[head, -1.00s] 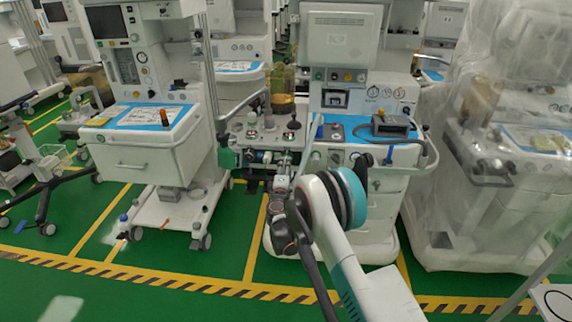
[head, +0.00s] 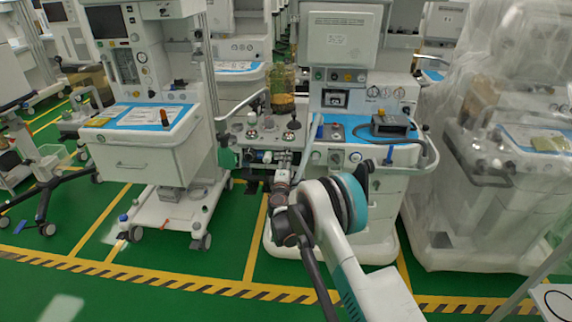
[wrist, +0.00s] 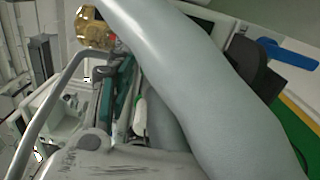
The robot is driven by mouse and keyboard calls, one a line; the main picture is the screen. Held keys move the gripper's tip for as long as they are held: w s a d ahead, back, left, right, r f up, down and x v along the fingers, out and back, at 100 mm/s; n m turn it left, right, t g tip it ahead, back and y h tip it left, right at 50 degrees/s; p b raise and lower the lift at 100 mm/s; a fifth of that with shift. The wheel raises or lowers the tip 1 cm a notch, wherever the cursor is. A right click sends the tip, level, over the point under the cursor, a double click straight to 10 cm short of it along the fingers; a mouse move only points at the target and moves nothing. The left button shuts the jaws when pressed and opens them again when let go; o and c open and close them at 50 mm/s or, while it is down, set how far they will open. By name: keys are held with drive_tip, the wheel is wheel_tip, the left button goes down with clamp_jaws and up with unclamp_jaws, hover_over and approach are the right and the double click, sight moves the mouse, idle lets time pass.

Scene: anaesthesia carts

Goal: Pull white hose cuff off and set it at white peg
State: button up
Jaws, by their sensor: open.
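My gripper (head: 283,165) is at the front left of the middle cart, low beside its side shelf. Its fingertips are too small to make out in the head view. In the wrist view it is partly hidden behind a thick pale tube, and it is open. The tube, seemingly the white hose (wrist: 200,70), crosses close in front of the camera. In the head view a white hose (head: 309,138) rises at the cart's front, right of my gripper. I cannot make out the cuff's edge or tell for certain which knob on the shelf is the white peg.
The side shelf (head: 238,133) carries several small knobs and a glass canister (head: 283,88). A blue rod (head: 319,128) stands by the hose. A drawer cart (head: 145,165) stands left, a plastic-wrapped cart (head: 500,190) right.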

idle(0.5)
clamp_jaws()
drive_tip(key=shift+s, duration=0.1)
drive_tip(key=shift+s+a, duration=0.1)
drive_tip(key=shift+s, duration=2.8)
